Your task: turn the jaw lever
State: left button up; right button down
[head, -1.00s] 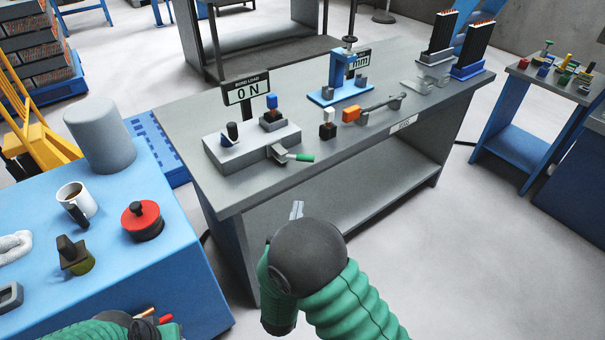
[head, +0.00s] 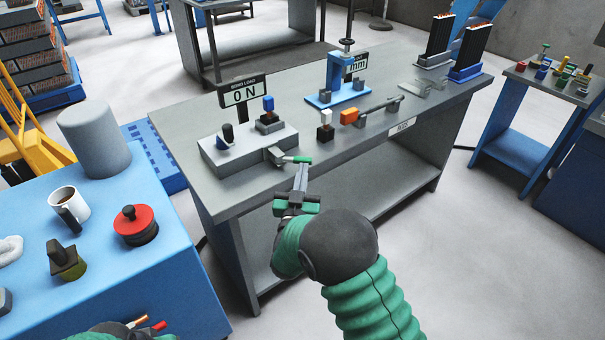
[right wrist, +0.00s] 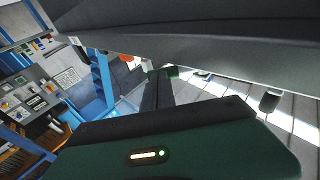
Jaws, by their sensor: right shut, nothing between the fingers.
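The jaw lever (head: 301,160) has a green grip and sticks out from the front right of a grey fixture block (head: 250,152) on the grey workbench. My right gripper (head: 302,168) is shut and empty. Its long grey fingertips are just below the green grip in the head view; I cannot tell whether they touch it. The fingers also show in the right wrist view (right wrist: 157,88), with a small green piece (right wrist: 173,72) at their tips that may be the grip.
A load display (head: 243,95) reading 0 N stands behind the block. A white-and-black block (head: 325,132), an orange-ended tool (head: 349,117) and a blue stand (head: 338,92) are to the right. A blue table (head: 165,265) with a mug (head: 68,203) is at the left.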

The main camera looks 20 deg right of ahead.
aim_at(310, 160)
jog(key=shift+w+d+n+t+y+b, duration=0.25)
jog(key=shift+w+d+n+y, duration=0.35)
jog(key=shift+y, duration=0.3)
jog(key=shift+w+d+n+t+y+b, duration=0.3)
jog(key=shift+w+d+n+y, duration=0.15)
jog(key=shift+w+y, duration=0.35)
jog(key=shift+w+d+n+t+y+b, duration=0.25)
jog(key=shift+w+d+n+y, duration=0.3)
jog(key=shift+y, duration=0.45)
jog(key=shift+w, duration=0.1)
jog(key=shift+r, duration=0.15)
